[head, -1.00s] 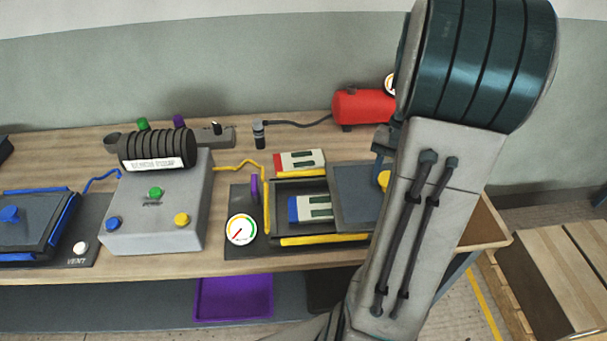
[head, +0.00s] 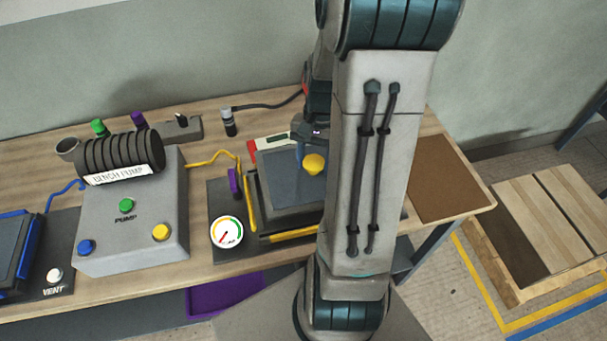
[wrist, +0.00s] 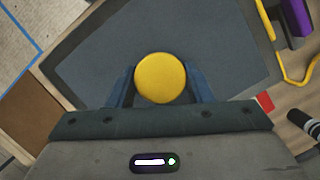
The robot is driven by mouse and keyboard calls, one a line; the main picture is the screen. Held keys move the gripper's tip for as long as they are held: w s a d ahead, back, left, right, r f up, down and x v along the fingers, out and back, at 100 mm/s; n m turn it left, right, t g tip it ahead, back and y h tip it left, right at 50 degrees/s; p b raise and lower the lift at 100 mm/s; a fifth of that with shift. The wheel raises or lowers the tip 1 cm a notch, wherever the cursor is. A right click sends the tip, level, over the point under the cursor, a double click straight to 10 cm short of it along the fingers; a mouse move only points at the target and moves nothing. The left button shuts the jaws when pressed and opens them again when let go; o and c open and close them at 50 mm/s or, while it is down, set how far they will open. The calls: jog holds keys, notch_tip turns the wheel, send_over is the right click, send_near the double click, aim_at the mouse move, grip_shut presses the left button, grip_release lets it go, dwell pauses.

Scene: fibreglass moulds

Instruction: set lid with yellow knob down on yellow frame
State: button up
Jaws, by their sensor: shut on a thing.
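The lid with yellow knob is a flat dark grey plate (head: 285,189) in the head view, with its yellow knob (head: 314,164) on top. It fills much of the wrist view (wrist: 215,55). My gripper (wrist: 160,82) is shut on the knob, one blue finger on each side. The yellow frame has a yellow bar along its left side (head: 250,204) and one along its front (head: 290,237). The lid is over the frame and looks turned relative to it. Whether it touches the frame I cannot tell. My arm hides the frame's right part.
A round gauge (head: 226,232) and a purple lever (head: 234,182) stand left of the frame. A red-ended block (head: 270,143) lies behind it. The grey pump box (head: 130,220) is further left. A brown board (head: 445,180) lies at the bench's right end.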

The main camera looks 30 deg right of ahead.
aim_at(305, 173)
jog(key=a, duration=0.1)
jog(key=a+f, duration=0.1)
jog(key=shift+w+a+f, duration=0.15)
jog(key=shift+a+f, duration=0.1)
jog(key=shift+a, duration=0.05)
jog(key=shift+f+p, duration=0.4)
jog(key=shift+f, duration=1.6)
jog(key=o, duration=1.3)
jog(key=v, duration=1)
jog(key=shift+r+b, duration=0.35)
jog(key=s+a+r+n+t, duration=0.2)
jog(key=a+r+n, duration=0.1)
jog(key=a, duration=0.1)
jog(key=s+a+r+n+t+h, duration=0.1)
jog(key=s+a+r+n+t, duration=0.1)
jog(key=s+a+r+n, duration=0.1)
jog(key=s+a+r+n+t+h, duration=0.1)
jog(key=s+a+r+n+t, duration=0.1)
jog(key=a, duration=0.3)
jog(key=shift+s+r+n, duration=0.5)
jog(key=shift+r+n, duration=0.2)
jog(key=shift+r, duration=0.2)
